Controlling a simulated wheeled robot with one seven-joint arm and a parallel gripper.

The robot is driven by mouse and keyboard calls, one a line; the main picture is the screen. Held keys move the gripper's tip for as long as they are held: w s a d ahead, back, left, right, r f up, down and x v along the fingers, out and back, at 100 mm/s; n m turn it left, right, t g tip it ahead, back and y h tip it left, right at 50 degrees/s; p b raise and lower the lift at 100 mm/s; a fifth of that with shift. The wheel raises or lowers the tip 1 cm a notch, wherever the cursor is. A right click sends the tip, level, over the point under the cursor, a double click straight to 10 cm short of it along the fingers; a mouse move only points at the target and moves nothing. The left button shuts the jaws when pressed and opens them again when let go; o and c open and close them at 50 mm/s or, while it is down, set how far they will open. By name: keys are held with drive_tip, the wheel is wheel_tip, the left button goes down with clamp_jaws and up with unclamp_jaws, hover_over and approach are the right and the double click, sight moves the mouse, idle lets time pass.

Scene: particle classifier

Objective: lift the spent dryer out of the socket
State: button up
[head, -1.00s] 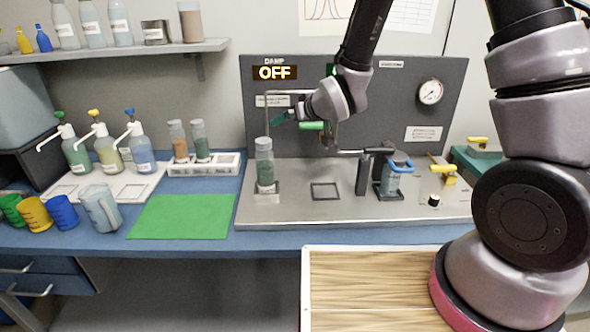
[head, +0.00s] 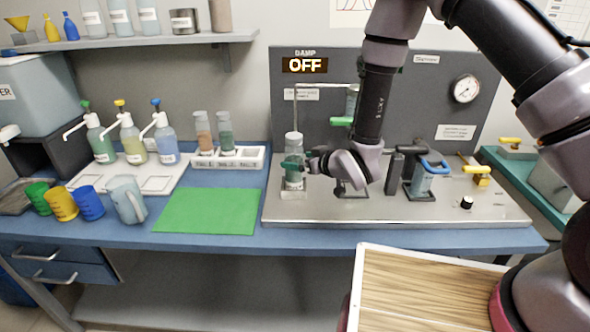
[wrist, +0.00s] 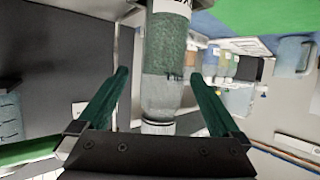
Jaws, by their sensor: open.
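The dryer (head: 293,145) is a clear cylinder with grey-green granules, standing upright in its socket (head: 291,194) at the left of the steel bench plate. In the wrist view the dryer (wrist: 164,60) lies between the two green fingers of my gripper (wrist: 157,73). A gap shows on each side, so the fingers look apart from it. In the head view my gripper (head: 293,162) reaches in from the right at the dryer's mid height, and its fingers cover part of the dryer.
A rack (head: 228,160) with two more cylinders, orange and green, stands to the left. A green mat (head: 207,211) lies clear in front. A thin pipe (head: 296,105) rises behind the dryer. A blue-handled clamp (head: 433,165) stands to the right. The panel sign (head: 305,65) reads OFF.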

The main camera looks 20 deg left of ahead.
drive_tip(key=x, duration=0.5)
drive_tip(key=shift+a+r, duration=0.15)
drive_tip(key=shift+a, duration=0.1)
clamp_jaws()
